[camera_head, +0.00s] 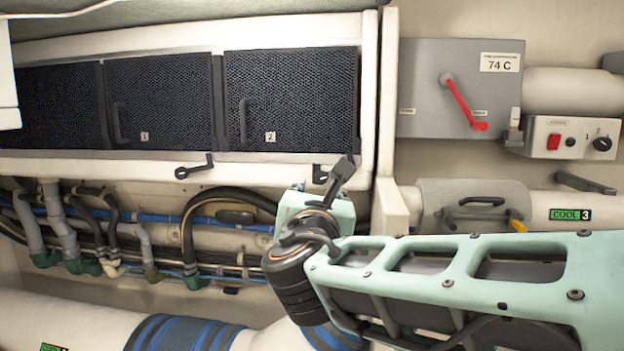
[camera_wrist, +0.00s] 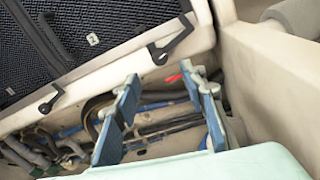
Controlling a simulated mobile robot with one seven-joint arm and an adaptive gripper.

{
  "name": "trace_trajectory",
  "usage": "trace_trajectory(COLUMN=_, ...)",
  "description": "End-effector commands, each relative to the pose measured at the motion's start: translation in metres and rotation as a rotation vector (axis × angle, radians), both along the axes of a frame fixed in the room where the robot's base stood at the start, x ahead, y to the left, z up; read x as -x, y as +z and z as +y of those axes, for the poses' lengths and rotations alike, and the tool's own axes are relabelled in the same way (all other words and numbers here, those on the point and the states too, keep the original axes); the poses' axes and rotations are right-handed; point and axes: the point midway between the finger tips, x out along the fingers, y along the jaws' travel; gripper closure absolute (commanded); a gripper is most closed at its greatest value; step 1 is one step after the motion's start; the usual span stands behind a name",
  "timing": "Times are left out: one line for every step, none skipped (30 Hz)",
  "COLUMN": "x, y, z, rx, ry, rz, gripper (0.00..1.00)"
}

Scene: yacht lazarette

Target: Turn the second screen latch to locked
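The second screen (camera_head: 291,100), a dark mesh panel labelled 2, is at the upper centre in the head view. Its dark latch (camera_head: 319,174) sits on the pale frame below its right side, partly hidden by my gripper. In the wrist view this latch (camera_wrist: 171,42) shows whole, its arm slanting up to the right from its pivot. Another latch (camera_head: 195,167) is below the first screen (camera_head: 161,101), and also shows in the wrist view (camera_wrist: 50,99). My gripper (camera_head: 345,166) is just below the second latch. In the wrist view its fingers (camera_wrist: 160,72) are apart, with nothing between them.
Hoses (camera_head: 230,200) and pipes run below the frame. A pale vertical post (camera_head: 388,110) stands right of the second screen. Farther right are a grey box with a red lever (camera_head: 460,98) and a control box (camera_head: 573,138). A horizontal pipe with a handle (camera_head: 475,211) lies below.

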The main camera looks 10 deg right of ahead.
Motion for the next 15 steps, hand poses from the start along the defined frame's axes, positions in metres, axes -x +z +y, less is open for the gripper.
trace_trajectory(x=-0.008, y=0.0, z=-0.001, rx=0.002, ry=0.001, rz=0.001, gripper=0.61)
trace_trajectory(x=-0.012, y=0.0, z=-0.002, rx=0.002, ry=0.0, rz=0.002, gripper=0.61)
trace_trajectory(x=-0.019, y=0.0, z=-0.004, rx=0.004, ry=-0.001, rz=0.002, gripper=0.61)
trace_trajectory(x=-0.024, y=0.0, z=-0.005, rx=0.001, ry=-0.001, rz=0.003, gripper=0.61)
trace_trajectory(x=-0.03, y=0.0, z=-0.005, rx=0.002, ry=0.0, rz=0.003, gripper=0.61)
trace_trajectory(x=-0.036, y=0.0, z=-0.007, rx=0.001, ry=-0.001, rz=0.003, gripper=0.61)
trace_trajectory(x=-0.042, y=0.0, z=-0.009, rx=0.005, ry=-0.001, rz=0.002, gripper=0.61)
trace_trajectory(x=-0.047, y=0.0, z=-0.01, rx=0.003, ry=-0.001, rz=0.002, gripper=0.61)
trace_trajectory(x=-0.053, y=0.0, z=-0.011, rx=0.002, ry=-0.001, rz=0.003, gripper=0.61)
trace_trajectory(x=-0.057, y=0.0, z=-0.012, rx=0.003, ry=0.0, rz=0.002, gripper=0.61)
trace_trajectory(x=-0.062, y=0.0, z=-0.013, rx=0.002, ry=-0.001, rz=0.002, gripper=0.61)
trace_trajectory(x=-0.067, y=0.0, z=-0.014, rx=0.004, ry=0.0, rz=0.002, gripper=0.61)
trace_trajectory(x=-0.071, y=0.0, z=-0.016, rx=0.003, ry=-0.001, rz=0.002, gripper=0.61)
trace_trajectory(x=-0.074, y=0.0, z=-0.016, rx=0.002, ry=-0.001, rz=0.002, gripper=0.61)
trace_trajectory(x=-0.078, y=0.0, z=-0.017, rx=0.001, ry=0.0, rz=0.001, gripper=0.61)
